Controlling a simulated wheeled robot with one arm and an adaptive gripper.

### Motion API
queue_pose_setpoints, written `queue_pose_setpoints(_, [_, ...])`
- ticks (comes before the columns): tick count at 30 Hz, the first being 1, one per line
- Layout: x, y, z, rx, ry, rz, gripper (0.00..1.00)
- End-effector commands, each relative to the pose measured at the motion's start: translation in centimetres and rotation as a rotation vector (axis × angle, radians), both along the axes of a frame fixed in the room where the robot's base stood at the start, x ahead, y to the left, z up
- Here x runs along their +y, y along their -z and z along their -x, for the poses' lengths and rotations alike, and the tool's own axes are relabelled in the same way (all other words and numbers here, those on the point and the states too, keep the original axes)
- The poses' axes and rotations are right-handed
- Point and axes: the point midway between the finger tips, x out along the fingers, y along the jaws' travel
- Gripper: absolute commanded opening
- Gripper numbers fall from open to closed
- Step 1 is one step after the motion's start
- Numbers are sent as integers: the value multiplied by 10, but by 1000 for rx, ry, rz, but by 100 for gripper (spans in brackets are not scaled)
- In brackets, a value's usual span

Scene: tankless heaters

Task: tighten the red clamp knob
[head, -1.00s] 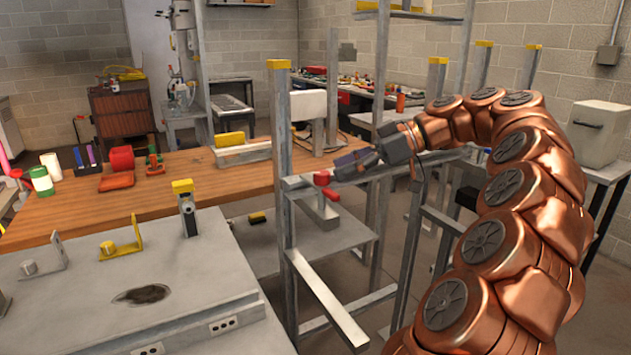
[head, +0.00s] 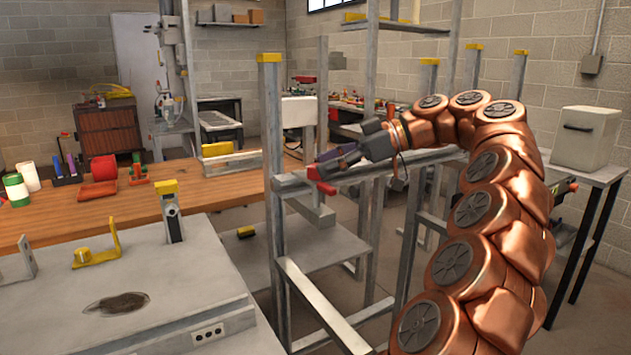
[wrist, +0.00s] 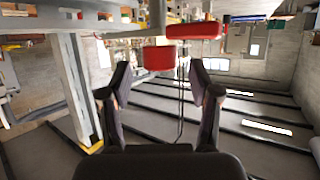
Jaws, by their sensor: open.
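The red clamp knob (head: 325,188) sits on a grey metal crossbar beside an upright post, with a second red part (head: 313,173) just up and left of it. In the wrist view a red block-shaped part (wrist: 158,58) shows between and just beyond my fingertips, and a longer red bar (wrist: 193,30) lies above it to the right. I cannot tell which of these two is the knob. My gripper (head: 328,160) is open, its dark fingers just above the red parts in the head view. In the wrist view my gripper (wrist: 160,78) holds nothing between its spread fingers.
The grey upright post (head: 272,150) with a yellow cap stands left of my gripper. The crossbar (head: 400,163) runs behind and below my arm. A wooden bench (head: 120,213) with loose items is at left, and a grey table (head: 130,270) is in front.

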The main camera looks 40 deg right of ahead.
Motion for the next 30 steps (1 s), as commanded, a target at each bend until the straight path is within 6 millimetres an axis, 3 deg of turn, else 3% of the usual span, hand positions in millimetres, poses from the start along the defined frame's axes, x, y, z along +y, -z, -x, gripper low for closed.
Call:
queue_pose_setpoints(9, [19, 12, -14, 1, -2, 2, 62])
queue_pose_setpoints(21, [22, 11, -16, 0, 0, 1, 61])
queue_pose_setpoints(30, [21, 11, -16, 1, 0, 1, 30])
